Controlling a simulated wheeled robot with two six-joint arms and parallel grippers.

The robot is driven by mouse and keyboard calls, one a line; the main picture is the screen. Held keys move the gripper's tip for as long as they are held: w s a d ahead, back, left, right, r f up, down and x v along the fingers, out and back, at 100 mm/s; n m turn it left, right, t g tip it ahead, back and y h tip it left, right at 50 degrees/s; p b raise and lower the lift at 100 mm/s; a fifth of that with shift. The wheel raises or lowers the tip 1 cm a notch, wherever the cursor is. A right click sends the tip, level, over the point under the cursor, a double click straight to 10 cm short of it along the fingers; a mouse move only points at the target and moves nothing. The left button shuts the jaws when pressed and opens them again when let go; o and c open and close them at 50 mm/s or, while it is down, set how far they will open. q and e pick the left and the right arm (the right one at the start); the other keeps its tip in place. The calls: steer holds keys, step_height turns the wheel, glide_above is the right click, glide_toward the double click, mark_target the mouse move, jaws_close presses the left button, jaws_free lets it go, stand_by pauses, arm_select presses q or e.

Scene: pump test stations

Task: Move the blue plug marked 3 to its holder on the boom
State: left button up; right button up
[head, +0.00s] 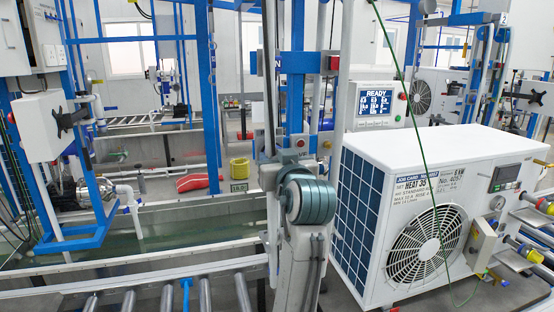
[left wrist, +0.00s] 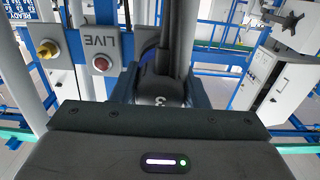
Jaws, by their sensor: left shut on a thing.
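The plug marked 3 (left wrist: 161,100) shows in the left wrist view as a dark body with a white 3, a thick dark cable running from it. My left gripper (left wrist: 160,92) is shut on it. In the head view my left gripper (head: 277,168) is at the blue upright in the middle, beside a grey panel (head: 313,142); there the plug is mostly hidden by the gripper and wrist. The left wrist view shows this panel, marked LIVE (left wrist: 112,41), close to the plug. I cannot make out the plug's holder on the boom. My right gripper is not in view.
A white heat pump unit (head: 440,165) stands at the right, with a READY screen (head: 375,101) behind it. A water tank (head: 150,215) and rollers (head: 205,294) lie at the left. A thin green cable (head: 415,120) hangs across the unit.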

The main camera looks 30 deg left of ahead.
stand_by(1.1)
arm_select(q)
steer(key=shift+w+a, duration=0.35)
steer(key=shift+a, duration=0.1)
stand_by(0.4)
steer(key=o, duration=1.4)
